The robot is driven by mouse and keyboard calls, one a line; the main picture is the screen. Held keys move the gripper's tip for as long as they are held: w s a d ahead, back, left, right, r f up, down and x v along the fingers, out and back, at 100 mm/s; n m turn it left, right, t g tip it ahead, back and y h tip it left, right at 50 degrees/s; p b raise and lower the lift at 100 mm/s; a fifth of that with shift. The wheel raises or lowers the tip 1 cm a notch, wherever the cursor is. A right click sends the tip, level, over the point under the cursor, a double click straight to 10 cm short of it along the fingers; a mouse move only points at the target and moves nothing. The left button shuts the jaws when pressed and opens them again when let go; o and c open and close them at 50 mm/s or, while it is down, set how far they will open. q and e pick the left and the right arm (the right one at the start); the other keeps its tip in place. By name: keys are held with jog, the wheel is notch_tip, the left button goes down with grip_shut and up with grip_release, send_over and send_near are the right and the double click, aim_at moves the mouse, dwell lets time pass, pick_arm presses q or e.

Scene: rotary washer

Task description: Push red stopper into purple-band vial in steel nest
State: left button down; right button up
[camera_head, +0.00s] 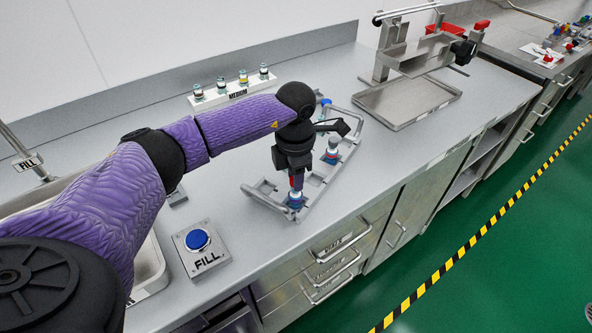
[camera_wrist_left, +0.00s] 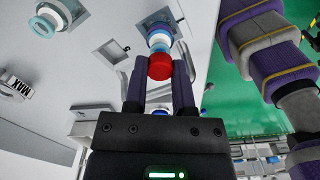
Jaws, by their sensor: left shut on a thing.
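My left gripper (camera_head: 296,184) points down over the near end of the grey frame on the counter. It is shut on the red stopper (camera_wrist_left: 161,67), which sits between the fingertips in the left wrist view. Just past the stopper, in line with it, is a vial (camera_wrist_left: 159,40) with white, blue and purple parts, standing in a square steel nest (camera_wrist_left: 170,22). The vial also shows under the gripper in the head view (camera_head: 295,201). I cannot tell whether the stopper touches the vial mouth or how deep it sits. My right gripper is out of view.
Another vial (camera_head: 332,151) stands farther along the grey frame (camera_head: 318,186). Several vials stand in a white MEDIUM rack (camera_head: 232,93) at the back. A blue FILL button (camera_head: 197,239) is near the front. A steel tray (camera_head: 407,101) lies to the right, with bare counter before it.

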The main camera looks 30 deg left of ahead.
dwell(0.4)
pick_arm(q)
jog(key=shift+r+p, duration=0.3)
jog(key=shift+p, duration=0.1)
jog(key=shift+f+b, duration=0.55)
jog(key=shift+f, duration=0.3)
dwell(1.5)
